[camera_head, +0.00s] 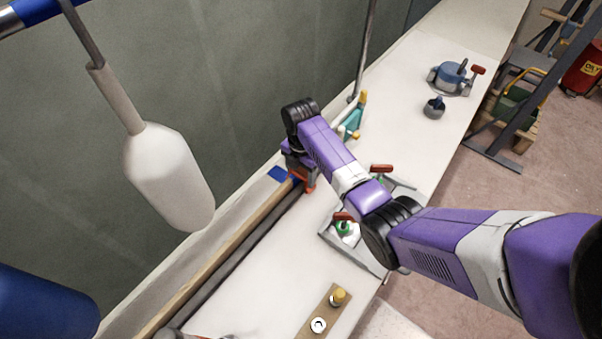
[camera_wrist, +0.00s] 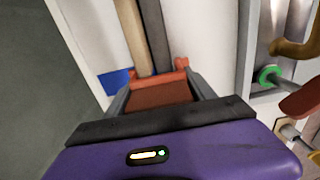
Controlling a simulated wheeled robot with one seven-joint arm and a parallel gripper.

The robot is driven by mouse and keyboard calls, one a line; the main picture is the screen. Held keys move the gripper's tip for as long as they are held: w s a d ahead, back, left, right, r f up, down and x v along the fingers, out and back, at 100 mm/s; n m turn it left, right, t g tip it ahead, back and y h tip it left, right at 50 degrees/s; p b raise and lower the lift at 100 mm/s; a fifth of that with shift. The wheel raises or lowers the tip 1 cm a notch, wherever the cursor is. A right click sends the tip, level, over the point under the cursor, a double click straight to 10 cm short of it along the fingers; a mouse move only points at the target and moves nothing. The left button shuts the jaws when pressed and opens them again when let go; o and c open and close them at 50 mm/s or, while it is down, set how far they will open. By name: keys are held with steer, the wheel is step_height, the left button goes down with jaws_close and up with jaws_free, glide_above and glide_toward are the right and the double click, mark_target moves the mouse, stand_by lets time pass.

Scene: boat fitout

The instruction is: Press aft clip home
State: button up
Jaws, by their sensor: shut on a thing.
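An orange-red clip (camera_head: 310,187) sits at the far end of a wooden strip (camera_head: 222,260) and a dark bar (camera_head: 243,262) that run along the wall side of the white deck. My gripper (camera_head: 300,178) points down at the clip, with its fingers on either side. In the wrist view, my gripper (camera_wrist: 160,92) is shut on the clip (camera_wrist: 158,96), whose raised corners show between the fingers. The strip (camera_wrist: 133,40) and dark bar (camera_wrist: 155,35) meet the clip's far side. I cannot tell whether the clip is fully seated on them.
A blue patch (camera_head: 279,174) lies beside the clip. A tray (camera_head: 372,262) with red-handled valves is to the right. A wooden block (camera_head: 318,307) with fittings lies nearer. A teal bottle (camera_head: 355,121) and a blue winch (camera_head: 450,76) stand farther along. A white fender (camera_head: 168,178) hangs at left.

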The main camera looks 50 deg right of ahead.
steer(key=shift+s+f, duration=0.1)
steer(key=shift+f, duration=0.15)
steer(key=o, duration=1.9)
steer(key=shift+r, duration=3.95)
